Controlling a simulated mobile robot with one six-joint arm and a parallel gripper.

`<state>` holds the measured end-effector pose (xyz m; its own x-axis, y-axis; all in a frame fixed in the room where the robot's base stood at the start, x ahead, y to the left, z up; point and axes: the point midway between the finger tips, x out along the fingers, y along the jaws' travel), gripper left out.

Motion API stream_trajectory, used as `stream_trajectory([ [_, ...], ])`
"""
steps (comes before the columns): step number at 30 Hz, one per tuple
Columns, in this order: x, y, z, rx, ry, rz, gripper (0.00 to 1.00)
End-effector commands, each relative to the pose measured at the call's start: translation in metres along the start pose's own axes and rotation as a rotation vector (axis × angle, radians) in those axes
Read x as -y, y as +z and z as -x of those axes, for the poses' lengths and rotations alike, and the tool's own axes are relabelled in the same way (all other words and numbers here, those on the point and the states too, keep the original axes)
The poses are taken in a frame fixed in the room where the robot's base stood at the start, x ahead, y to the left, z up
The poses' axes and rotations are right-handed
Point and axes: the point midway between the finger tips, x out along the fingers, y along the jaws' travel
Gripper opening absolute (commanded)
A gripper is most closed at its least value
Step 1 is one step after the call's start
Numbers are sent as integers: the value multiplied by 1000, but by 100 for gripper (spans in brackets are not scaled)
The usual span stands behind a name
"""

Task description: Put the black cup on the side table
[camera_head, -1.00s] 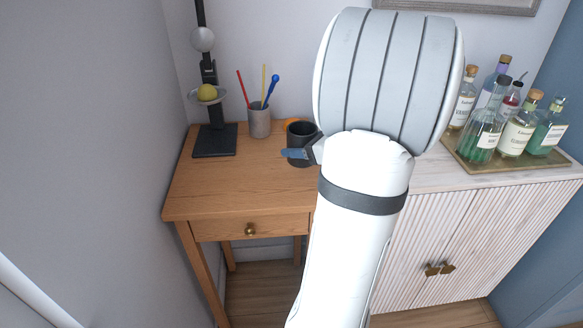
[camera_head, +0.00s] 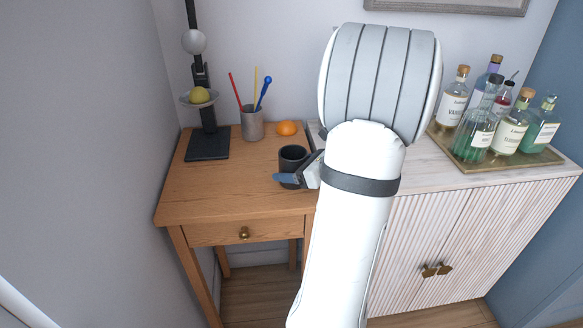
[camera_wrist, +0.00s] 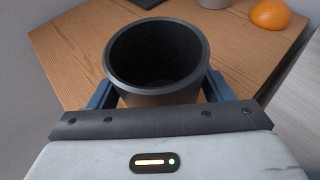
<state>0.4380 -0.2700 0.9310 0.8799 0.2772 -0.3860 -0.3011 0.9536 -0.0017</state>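An orange (camera_head: 286,128) and a grey holder (camera_head: 252,124) with several coloured sticks stand behind the cup. A black stand (camera_head: 208,145) with a lemon is at the back left. A pale cabinet (camera_head: 420,180) with a tray of bottles (camera_head: 500,155) adjoins on the right. The table's left front is clear.

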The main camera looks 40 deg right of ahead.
Motion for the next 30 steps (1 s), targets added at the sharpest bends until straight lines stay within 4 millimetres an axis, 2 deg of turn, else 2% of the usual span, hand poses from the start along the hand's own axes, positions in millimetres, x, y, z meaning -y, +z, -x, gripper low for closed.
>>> stream_trajectory([
  [1,0,0,0,0,0,0,77],
  [5,0,0,0,0,1,0,88],
  [15,0,5,4,0,0,1,88],
  [20,1,4,31,0,-5,0,88],
  [24,1,4,63,0,-5,0,88],
  [30,0,4,100,0,-3,1,88],
])
